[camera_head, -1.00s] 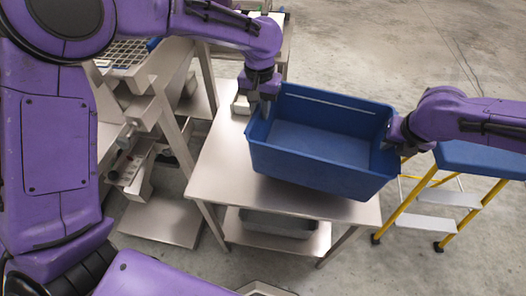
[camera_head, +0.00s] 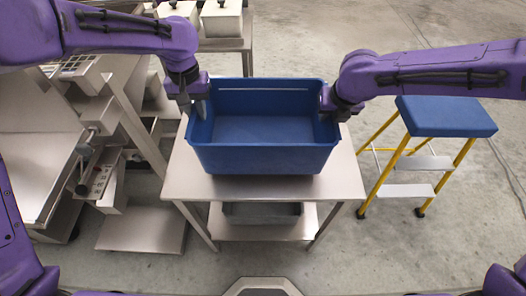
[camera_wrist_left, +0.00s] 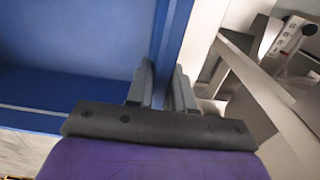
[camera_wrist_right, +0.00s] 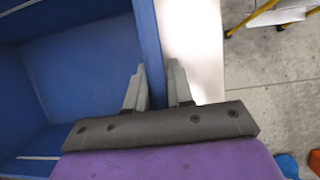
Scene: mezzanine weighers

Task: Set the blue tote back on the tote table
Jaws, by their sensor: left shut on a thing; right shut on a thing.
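The blue tote (camera_head: 262,158) is empty and looks level, over the steel tote table (camera_head: 330,187). I cannot tell whether its base touches the top. My left gripper (camera_head: 194,104) is shut on the tote's left wall; the left wrist view shows the fingers (camera_wrist_left: 163,88) on either side of the blue rim (camera_wrist_left: 172,35). My right gripper (camera_head: 332,108) is shut on the right wall; the right wrist view shows its fingers (camera_wrist_right: 158,88) astride the rim (camera_wrist_right: 147,40). The tote hides the back of the table top.
A blue-topped step stool (camera_head: 446,117) with yellow legs stands right of the table. A steel weighing bench (camera_head: 40,150) stands to the left. White containers (camera_head: 222,18) sit on a bench behind. A grey bin (camera_head: 262,212) is on the lower shelf.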

